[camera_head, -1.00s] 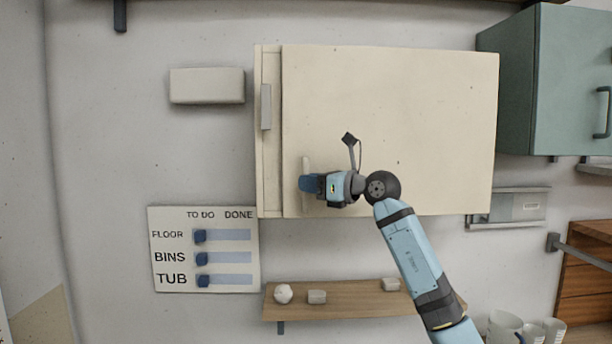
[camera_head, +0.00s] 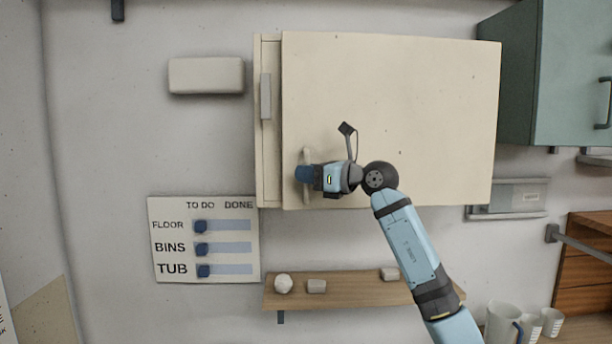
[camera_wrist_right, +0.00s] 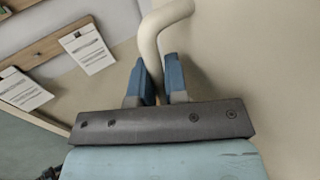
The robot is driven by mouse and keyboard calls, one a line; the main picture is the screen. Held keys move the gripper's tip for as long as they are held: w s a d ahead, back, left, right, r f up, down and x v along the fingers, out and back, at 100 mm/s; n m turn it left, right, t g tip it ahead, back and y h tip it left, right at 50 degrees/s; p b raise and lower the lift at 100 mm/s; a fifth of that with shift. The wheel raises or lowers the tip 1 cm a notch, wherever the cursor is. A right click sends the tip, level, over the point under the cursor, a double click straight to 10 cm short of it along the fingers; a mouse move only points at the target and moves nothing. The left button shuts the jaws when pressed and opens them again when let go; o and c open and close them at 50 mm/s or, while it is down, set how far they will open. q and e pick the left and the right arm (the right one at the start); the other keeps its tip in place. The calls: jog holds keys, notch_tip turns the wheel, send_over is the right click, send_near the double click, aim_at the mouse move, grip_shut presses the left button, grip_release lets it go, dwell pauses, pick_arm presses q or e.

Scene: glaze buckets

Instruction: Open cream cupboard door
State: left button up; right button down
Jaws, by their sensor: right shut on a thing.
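The cream cupboard (camera_head: 269,170) hangs on the wall in the head view. Its wide door (camera_head: 400,100) stands slightly proud of the cupboard front, with a strip of frame showing on the left. A cream bar handle (camera_head: 307,155) sits near the door's lower left edge. My right gripper (camera_head: 306,174) is shut on this handle. In the right wrist view the blue fingers (camera_wrist_right: 161,80) lie on both sides of the curved handle (camera_wrist_right: 152,45). Part of the handle is hidden by the gripper. My left gripper is not in view.
A teal cupboard (camera_head: 565,75) hangs at the right. Below the cream cupboard is a wooden shelf (camera_head: 350,294) with small pale objects. A task board (camera_head: 205,240) and a pale box (camera_head: 206,75) are on the wall at the left. White mugs (camera_head: 503,322) stand lower right.

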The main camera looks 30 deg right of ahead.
jog(key=s+a+f+n+g+y+b, duration=0.1)
jog(key=s+n+g+y+b, duration=0.5)
jog(key=s, duration=1.1)
jog(key=s+a+n+g+y+b, duration=0.1)
jog(key=s+n+g+y+b, duration=0.15)
jog(key=s+b, duration=1.05)
pick_arm(q)
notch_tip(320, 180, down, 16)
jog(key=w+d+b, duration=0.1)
jog(key=b, duration=0.1)
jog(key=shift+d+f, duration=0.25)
pick_arm(e)
jog(key=s+d+n+g, duration=0.2)
jog(key=s+d+g, duration=0.2)
jog(key=s, duration=0.6)
jog(key=s+d+n+g, duration=0.3)
jog(key=s+d+g, duration=0.1)
jog(key=s+d, duration=0.5)
jog(key=s+d+r+n+g, duration=0.1)
jog(key=s+d+g, duration=0.3)
jog(key=s, duration=0.7)
jog(key=shift+d+n+y, duration=0.35)
jog(key=shift+d+n, duration=0.3)
jog(key=shift+d, duration=0.6)
jog(key=shift+w+g, duration=0.1)
jog(key=shift+g, duration=0.15)
jog(key=c, duration=1.4)
grip_release()
jog(key=shift+c, duration=0.2)
jog(key=shift+a, duration=0.1)
